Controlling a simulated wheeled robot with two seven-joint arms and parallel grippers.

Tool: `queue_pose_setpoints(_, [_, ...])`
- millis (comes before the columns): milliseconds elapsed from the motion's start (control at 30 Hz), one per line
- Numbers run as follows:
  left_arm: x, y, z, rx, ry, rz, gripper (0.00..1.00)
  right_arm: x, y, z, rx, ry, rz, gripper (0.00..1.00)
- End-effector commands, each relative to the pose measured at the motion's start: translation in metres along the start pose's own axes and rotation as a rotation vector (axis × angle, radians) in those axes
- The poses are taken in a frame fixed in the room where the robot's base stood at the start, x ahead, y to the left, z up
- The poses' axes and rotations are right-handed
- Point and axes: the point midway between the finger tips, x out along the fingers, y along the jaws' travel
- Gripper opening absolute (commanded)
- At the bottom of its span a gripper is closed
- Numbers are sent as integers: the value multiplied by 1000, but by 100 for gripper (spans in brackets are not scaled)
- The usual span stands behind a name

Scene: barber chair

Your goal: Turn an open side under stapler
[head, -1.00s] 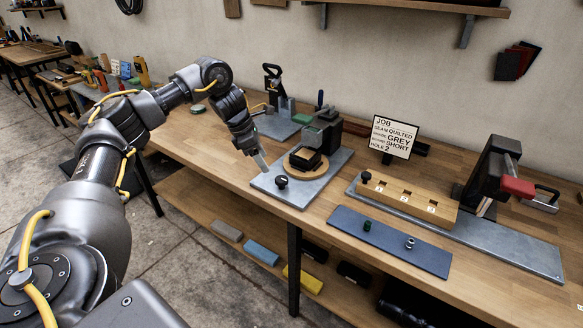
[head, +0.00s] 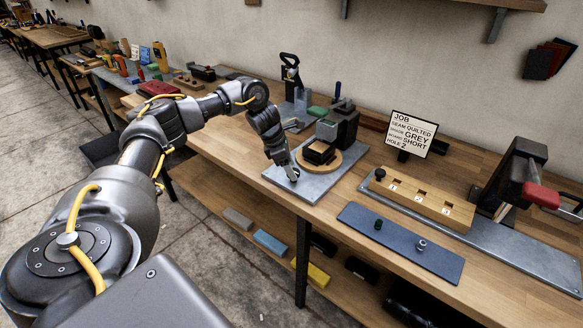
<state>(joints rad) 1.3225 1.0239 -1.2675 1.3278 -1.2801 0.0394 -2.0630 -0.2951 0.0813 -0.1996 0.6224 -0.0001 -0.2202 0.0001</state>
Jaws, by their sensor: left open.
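The stapler (head: 346,124), a dark upright block with a grey head, stands on a grey metal base plate (head: 318,187). Under its head a black square piece (head: 319,153) lies on a round wooden turntable (head: 333,164). The job card (head: 412,134) reads seam quilted, grey, short, hole 2. My right gripper is not in view.
A wooden block with numbered holes (head: 422,200) stands on a long metal plate to the right, beside a black clamp with a red part (head: 521,180). A dark blue mat (head: 400,243) with two small pieces lies in front. Colored blocks (head: 271,241) lie on the shelf below.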

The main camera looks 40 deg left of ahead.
Motion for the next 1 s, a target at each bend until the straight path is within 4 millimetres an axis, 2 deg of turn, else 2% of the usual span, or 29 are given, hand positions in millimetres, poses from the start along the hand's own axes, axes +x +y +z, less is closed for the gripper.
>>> queue_pose_setpoints(200, [13,0,0,0,1,1,61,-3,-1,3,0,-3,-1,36])
queue_pose_setpoints(467, [14,0,0,1,0,1,60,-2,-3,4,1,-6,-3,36])
queue_pose_setpoints(800, [14,0,0,0,0,1,17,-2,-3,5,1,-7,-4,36])
queue_pose_setpoints(1000, [13,0,0,-14,0,7,17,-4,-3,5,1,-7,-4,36])
